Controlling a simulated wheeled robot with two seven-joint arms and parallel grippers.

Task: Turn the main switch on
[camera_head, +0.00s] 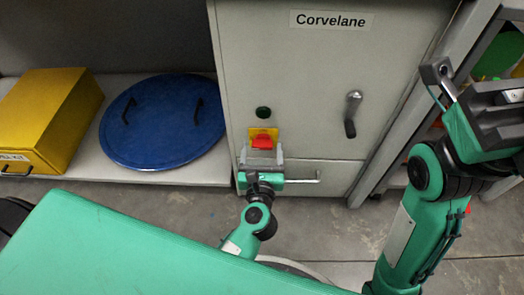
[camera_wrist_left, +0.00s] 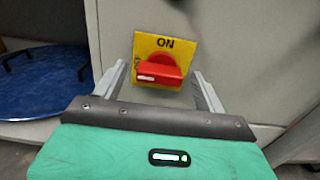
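The main switch is a red handle (camera_wrist_left: 158,71) on a yellow plate (camera_wrist_left: 185,48) marked ON at the top. The handle lies crosswise, with a white mark towards its left end. In the head view the red handle (camera_head: 262,142) and plate (camera_head: 265,132) sit on the grey cabinet front. My left gripper (camera_head: 262,157) is just below and in front of the switch. In the left wrist view the left gripper (camera_wrist_left: 160,72) is open, one finger on each side of the handle, with gaps. My right gripper (camera_head: 492,108) is raised at the right, away from the switch; its fingertips are unclear.
The cabinet (camera_head: 310,75) also carries a dark round button (camera_head: 263,112), a lever handle (camera_head: 352,114) and a horizontal bar handle (camera_head: 305,181) low down. A blue round lid (camera_head: 160,125) and a yellow box (camera_head: 45,110) lie on a shelf at left. Grey frame posts stand at right.

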